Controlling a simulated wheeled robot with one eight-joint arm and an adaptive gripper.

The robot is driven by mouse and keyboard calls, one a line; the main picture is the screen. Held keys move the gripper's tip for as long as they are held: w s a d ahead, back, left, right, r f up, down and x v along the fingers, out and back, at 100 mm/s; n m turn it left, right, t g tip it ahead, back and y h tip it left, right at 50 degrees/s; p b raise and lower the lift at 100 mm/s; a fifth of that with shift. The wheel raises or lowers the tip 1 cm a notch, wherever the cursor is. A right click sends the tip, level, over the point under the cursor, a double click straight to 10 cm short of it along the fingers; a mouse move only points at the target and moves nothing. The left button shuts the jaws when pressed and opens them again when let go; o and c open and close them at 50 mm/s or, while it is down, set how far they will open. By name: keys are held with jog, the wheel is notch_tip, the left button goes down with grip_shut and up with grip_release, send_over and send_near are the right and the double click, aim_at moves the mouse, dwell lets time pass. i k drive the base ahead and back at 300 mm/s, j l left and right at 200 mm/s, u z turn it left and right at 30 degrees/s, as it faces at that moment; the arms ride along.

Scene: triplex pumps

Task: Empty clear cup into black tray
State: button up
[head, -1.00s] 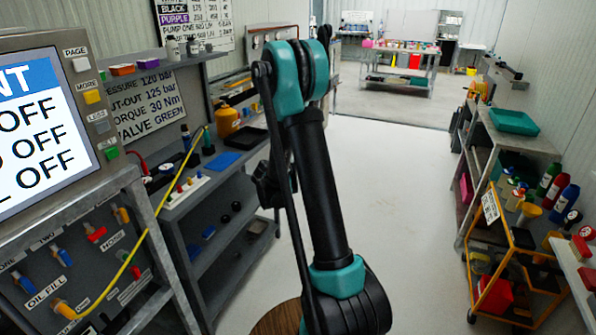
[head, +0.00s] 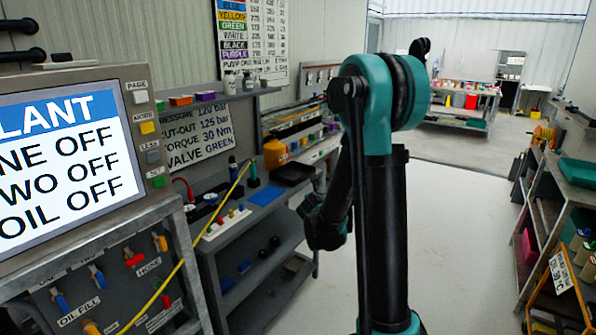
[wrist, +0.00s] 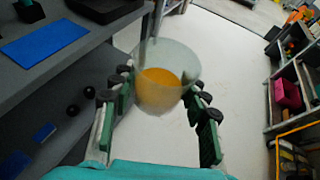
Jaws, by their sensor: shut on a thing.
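The clear cup (wrist: 168,60) holds orange-yellow contents and sits between the fingers of my gripper (wrist: 161,97) in the wrist view. My gripper is shut on the cup, which is off any surface with the floor behind it. The black tray (head: 292,173) lies on the bench along the left wall, beyond a blue mat. Part of the tray (wrist: 106,9) also shows at the top of the wrist view, ahead and left of the cup. In the head view my arm hides the cup.
A blue mat (head: 267,196) lies on the bench (head: 283,209), near a white block with coloured pegs (head: 226,224). An orange container (head: 274,154) stands behind the tray. A control screen (head: 60,158) and yellow hose are at near left. Shelves (head: 572,175) line the right; the floor between is clear.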

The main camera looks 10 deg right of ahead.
aim_at(292, 173)
jog(key=i+l, duration=1)
jog(key=i, duration=0.2)
jog(key=z, duration=0.05)
